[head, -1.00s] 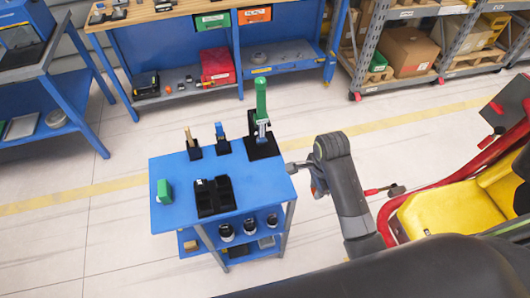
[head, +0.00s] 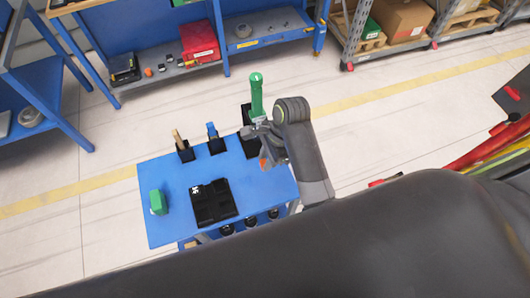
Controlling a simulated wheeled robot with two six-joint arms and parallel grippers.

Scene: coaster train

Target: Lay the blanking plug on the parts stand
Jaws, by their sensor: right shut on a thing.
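The parts stand (head: 160,235) is a small cart with a blue top. My right gripper (head: 254,130) is above its back right corner, in front of the upright green-handled tool (head: 256,92) as seen from the head. The gripper is shut on a small grey piece, apparently the blanking plug, mostly hidden by the jaws. I cannot tell whether the jaws touch the tool's shank. My left gripper is not in view.
A black tray (head: 214,212) and a green block (head: 157,202) are on the stand. A wooden-handled tool (head: 179,140) and a blue tool (head: 212,131) stand in black holders at its back edge. The blue top is bare at front left.

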